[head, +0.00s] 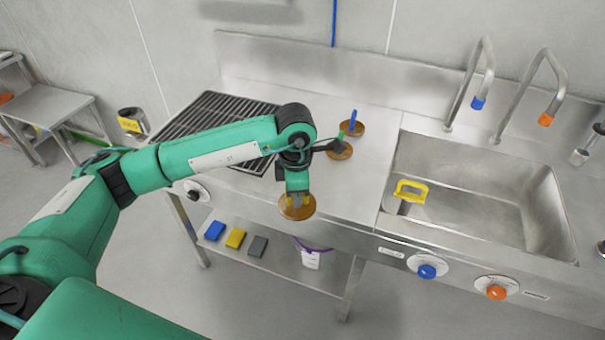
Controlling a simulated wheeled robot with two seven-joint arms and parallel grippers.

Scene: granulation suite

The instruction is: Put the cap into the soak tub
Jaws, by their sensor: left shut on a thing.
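My left gripper (297,190) is shut on a round copper-brown cap (297,211) with a bit of yellow at its top. It holds the cap near the front edge of the steel counter; the gripper hides part of it. Two similar brown discs stand on the counter behind: one with a blue upright handle (350,128) and one with a green handle (338,151). My right gripper is not in view.
A yellow handled piece (411,190) is at the basin's left side. Two taps (472,85) rise behind the basin. A dark grate (210,125) lies at the counter's left. Blue, yellow and grey blocks (235,238) lie on the lower shelf. Bare counter lies between cap and basin.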

